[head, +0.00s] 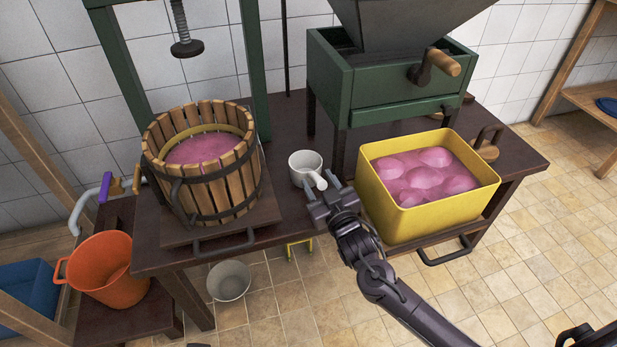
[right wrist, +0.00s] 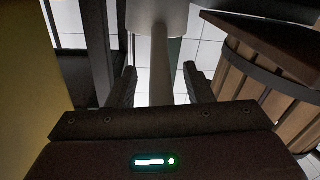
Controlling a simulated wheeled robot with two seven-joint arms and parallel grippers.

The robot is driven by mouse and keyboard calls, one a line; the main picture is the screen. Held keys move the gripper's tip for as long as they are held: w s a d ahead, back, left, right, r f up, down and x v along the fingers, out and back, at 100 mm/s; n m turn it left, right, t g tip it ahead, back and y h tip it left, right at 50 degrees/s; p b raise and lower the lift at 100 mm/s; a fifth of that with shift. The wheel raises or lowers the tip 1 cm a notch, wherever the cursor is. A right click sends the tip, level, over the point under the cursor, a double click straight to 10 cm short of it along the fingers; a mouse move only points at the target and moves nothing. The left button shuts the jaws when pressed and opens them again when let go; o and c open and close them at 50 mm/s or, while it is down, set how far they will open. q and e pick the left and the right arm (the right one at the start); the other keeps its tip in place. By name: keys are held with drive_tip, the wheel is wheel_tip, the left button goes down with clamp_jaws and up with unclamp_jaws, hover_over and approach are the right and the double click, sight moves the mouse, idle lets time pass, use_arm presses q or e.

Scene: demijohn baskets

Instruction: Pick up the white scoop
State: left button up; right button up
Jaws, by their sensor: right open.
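The white scoop (head: 301,171) stands on the dark wooden table between the slatted basket and the yellow crate. Its handle points toward my right gripper (head: 322,186), which is open just in front of it. In the right wrist view, the open jaws (right wrist: 161,85) have the scoop's pale handle (right wrist: 160,65) showing between them. Neither finger appears to press on the handle. The scoop's cup is at the top of that view, partly cut off. My left gripper is not in view.
Left of the scoop stands a slatted wooden basket (head: 222,182) of pink pulp. Right is a yellow crate (head: 425,217) with pink contents. A green crusher (head: 400,85) stands behind. An orange bucket (head: 106,272) and a pale bucket (head: 229,281) sit lower left.

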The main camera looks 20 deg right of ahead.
drive_tip(key=shift+w+a, duration=0.15)
drive_tip(key=shift+w, duration=0.7)
drive_tip(key=shift+c, duration=0.3)
clamp_jaws()
